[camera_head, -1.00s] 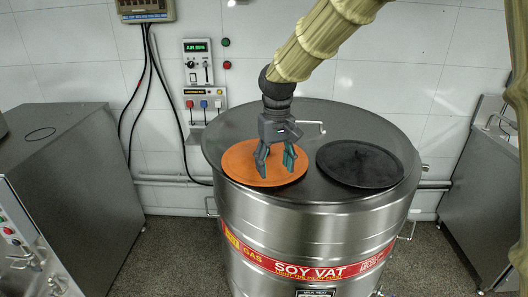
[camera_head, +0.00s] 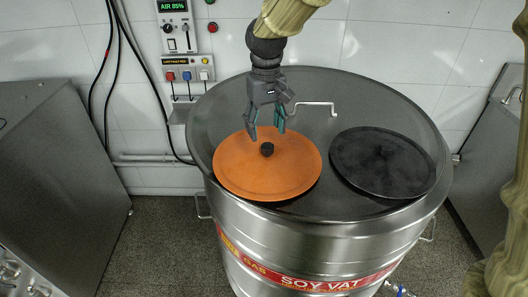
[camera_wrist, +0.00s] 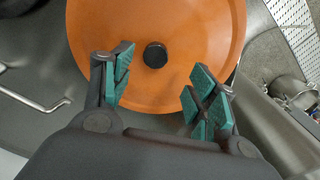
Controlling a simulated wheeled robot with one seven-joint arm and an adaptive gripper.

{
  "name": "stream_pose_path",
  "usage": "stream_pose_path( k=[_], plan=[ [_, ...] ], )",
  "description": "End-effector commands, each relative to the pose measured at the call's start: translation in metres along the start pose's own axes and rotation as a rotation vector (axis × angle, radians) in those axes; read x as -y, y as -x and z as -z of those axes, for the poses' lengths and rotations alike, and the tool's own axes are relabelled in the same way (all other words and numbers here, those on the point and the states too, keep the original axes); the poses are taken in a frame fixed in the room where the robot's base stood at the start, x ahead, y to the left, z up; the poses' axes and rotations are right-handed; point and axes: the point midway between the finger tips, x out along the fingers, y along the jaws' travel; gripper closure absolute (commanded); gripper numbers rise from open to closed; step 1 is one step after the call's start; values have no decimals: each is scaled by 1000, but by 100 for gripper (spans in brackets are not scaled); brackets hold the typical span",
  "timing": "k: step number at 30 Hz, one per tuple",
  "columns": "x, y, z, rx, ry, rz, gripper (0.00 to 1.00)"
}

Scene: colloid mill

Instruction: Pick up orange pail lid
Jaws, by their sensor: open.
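The orange pail lid (camera_head: 282,175) is a flat round disc with a small dark knob (camera_head: 267,149) at its middle. It lies on top of the steel vat, at the left. My gripper (camera_head: 266,136) is open and empty, just behind and above the knob in the head view. In the wrist view the lid (camera_wrist: 190,30) fills the upper middle, and its knob (camera_wrist: 155,55) shows beyond and between the spread green-padded fingers of my gripper (camera_wrist: 160,92). The fingers do not touch the knob.
A black lid (camera_head: 382,163) lies on the vat top (camera_head: 340,90) to the right of the orange one. A bent metal handle (camera_head: 315,105) stands behind them. Steel cabinets (camera_head: 60,180) flank the vat. A control panel (camera_head: 178,35) is on the back wall.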

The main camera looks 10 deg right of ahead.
Motion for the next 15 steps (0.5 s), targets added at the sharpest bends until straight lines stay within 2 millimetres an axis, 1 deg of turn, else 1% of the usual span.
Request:
stream_pose_path(
  k=[3, 6, 9, 15],
  plan=[
    [-1, -17, 6, 7, 1, 0, 41],
    [-2, -29, 17, 15, 1, 2, 41],
    [-3, -36, 23, 20, 3, 4, 41],
    [-7, -53, 24, 23, 4, 4, 41]
  ],
)
